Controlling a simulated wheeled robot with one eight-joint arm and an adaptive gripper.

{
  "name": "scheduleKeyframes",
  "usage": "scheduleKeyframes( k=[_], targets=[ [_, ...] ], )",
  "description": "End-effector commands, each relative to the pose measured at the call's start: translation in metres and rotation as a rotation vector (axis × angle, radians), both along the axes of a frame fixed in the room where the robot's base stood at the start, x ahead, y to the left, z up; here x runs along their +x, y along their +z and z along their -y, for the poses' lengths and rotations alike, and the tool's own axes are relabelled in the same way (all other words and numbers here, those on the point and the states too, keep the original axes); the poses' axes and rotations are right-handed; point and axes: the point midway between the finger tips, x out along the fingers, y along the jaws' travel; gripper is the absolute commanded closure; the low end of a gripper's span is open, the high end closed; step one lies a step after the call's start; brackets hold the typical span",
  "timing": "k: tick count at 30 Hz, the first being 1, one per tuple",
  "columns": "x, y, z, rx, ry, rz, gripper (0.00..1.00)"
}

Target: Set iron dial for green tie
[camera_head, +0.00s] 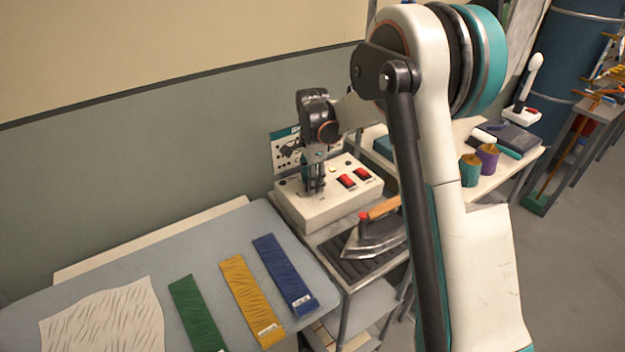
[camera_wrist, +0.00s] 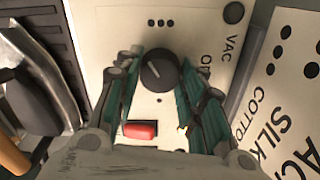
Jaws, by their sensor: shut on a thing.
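My gripper (camera_head: 316,188) points down at the white control box (camera_head: 338,208). In the wrist view its fingers (camera_wrist: 161,78) are shut on the round black dial (camera_wrist: 160,70), one on each side. A small light mark shows on the dial; its exact setting is hard to read. Dots and partly hidden lettering surround the dial on the box. The green tie (camera_head: 197,315) lies on the grey ironing board, left of the yellow tie (camera_head: 250,300) and the blue tie (camera_head: 285,274). The iron (camera_head: 374,236) with its orange handle rests on a dark ribbed stand right of the board.
A sign (camera_wrist: 290,100) with dots and words including SILK and COTTON stands behind the box. Red switches (camera_head: 361,173) are on the box. A pale wrinkled cloth (camera_head: 105,320) lies on the board (camera_head: 150,258). Thread spools (camera_head: 488,158) stand on the table at right.

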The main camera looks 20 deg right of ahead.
Motion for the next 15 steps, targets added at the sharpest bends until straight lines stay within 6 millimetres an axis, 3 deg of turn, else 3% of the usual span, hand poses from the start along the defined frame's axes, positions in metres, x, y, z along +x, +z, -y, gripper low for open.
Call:
scheduleKeyframes(
  k=[15],
  targets=[
    [0.0004,0.0001,0.0002,0.000,-0.428,0.001,0.88]
  ],
)
